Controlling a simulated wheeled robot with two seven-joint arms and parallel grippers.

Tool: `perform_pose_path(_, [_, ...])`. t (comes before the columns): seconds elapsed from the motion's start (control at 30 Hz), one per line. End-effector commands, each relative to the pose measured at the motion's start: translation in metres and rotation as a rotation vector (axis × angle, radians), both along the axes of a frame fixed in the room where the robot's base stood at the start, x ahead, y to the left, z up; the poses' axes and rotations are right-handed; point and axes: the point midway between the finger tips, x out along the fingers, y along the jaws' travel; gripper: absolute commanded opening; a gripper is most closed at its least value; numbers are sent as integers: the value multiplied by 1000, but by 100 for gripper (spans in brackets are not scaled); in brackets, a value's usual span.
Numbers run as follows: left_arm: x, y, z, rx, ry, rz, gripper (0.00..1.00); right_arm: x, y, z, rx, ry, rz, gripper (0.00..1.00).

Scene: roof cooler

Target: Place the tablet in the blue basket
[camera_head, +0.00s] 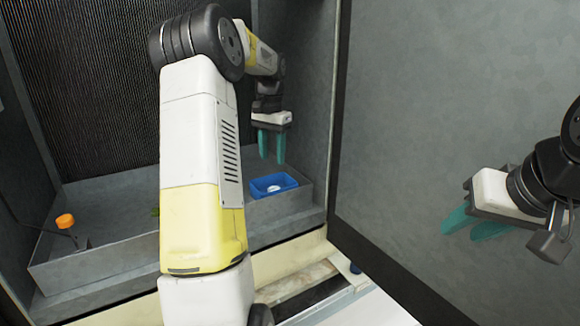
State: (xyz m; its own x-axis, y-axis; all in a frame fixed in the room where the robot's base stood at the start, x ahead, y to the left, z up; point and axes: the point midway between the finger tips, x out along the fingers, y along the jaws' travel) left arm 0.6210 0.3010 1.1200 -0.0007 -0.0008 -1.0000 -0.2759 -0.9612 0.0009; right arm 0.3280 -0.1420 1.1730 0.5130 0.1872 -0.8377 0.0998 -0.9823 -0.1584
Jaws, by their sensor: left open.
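The small blue basket (258,190) sits in the grey metal tray at its right end. A small white round item (274,188), which looks like the tablet, lies inside the basket. My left gripper (271,160) hangs above the basket, pointing down. Its two teal fingers are apart with nothing between them. My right gripper (464,230) is far to the right, in front of a grey panel and away from the basket. Its teal fingers overlap in this view, so their opening is unclear.
The grey metal tray (100,262) has high walls. A small green thing (155,212) is partly hidden by my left arm. A large grey panel (420,110) stands at the right.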

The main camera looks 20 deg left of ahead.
Motion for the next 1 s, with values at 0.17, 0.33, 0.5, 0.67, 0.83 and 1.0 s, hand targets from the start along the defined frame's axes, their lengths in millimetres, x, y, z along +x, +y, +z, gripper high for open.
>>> perform_pose_path(0.17, [-6,-8,18,3,-18,0,45,0,0,0,0,0,0,36])
perform_pose_path(0.33, [-40,-38,50,9,-92,13,45,0,0,0,0,0,0,36])
perform_pose_path(0.5, [-94,-75,79,-8,-194,45,45,0,0,0,0,0,0,36])
perform_pose_path(0.67, [-149,-103,90,-45,-290,85,45,0,0,0,0,0,0,36])
perform_pose_path(0.83, [-209,-127,88,-109,-387,132,45,0,0,0,0,0,0,36])
perform_pose_path(1.0, [-258,-146,73,-186,-467,178,45,0,0,0,0,0,0,36])
